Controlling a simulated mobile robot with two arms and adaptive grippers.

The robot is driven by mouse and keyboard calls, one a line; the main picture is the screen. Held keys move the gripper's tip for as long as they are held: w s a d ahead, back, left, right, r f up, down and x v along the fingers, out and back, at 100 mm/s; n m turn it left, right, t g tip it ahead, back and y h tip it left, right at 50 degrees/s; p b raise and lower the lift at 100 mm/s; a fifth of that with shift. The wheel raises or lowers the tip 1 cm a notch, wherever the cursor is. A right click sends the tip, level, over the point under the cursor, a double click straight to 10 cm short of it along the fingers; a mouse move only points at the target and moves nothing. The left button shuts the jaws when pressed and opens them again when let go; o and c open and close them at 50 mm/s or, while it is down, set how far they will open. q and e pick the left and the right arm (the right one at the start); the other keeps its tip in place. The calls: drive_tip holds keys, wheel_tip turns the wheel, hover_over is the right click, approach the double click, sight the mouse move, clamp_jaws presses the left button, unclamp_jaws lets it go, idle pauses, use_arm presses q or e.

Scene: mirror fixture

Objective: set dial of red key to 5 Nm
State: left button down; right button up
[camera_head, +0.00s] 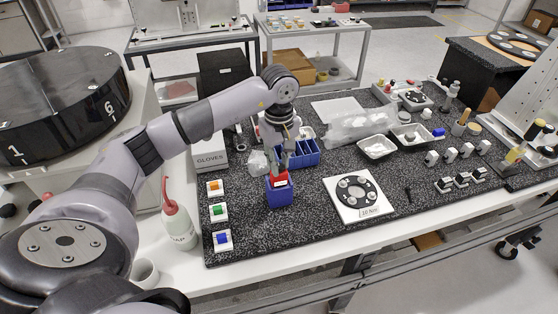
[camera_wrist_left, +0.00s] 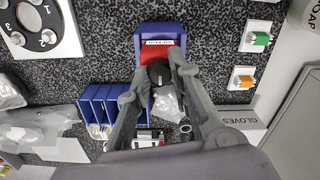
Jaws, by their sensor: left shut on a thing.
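The red key (camera_head: 278,176) stands upright in a blue holder (camera_head: 280,196) at the middle front of the speckled mat. It has a white label too small to read. In the left wrist view the red key (camera_wrist_left: 157,51) shows in its blue holder, with a dark round dial (camera_wrist_left: 159,74) on the side toward my gripper. My left gripper (camera_head: 279,166) points down from above. In the wrist view its two fingers (camera_wrist_left: 160,66) are on either side of the dial and shut on it. The dial's setting cannot be read. My right gripper is not in view.
A blue divided bin (camera_head: 302,158) stands just behind. Small orange, green and blue pieces (camera_head: 219,210) line the left edge near a red-tipped bottle (camera_head: 178,222). A white plate with a black ring (camera_head: 358,194) lies to the right. Bare mat lies in front of the holder.

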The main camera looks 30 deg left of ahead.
use_arm(q)
drive_tip(key=shift+n, duration=0.3)
drive_tip(key=shift+f+n+b, duration=0.1)
drive_tip(key=shift+n+b, duration=0.7)
drive_tip(key=shift+b, duration=0.15)
drive_tip(key=shift+n, duration=0.5)
drive_tip(key=c, duration=1.4)
unclamp_jaws()
drive_tip(key=shift+c, duration=0.2)
drive_tip(key=shift+r, duration=0.35)
wheel_tip(320, 180, up, 12)
drive_tip(key=shift+f, duration=0.2)
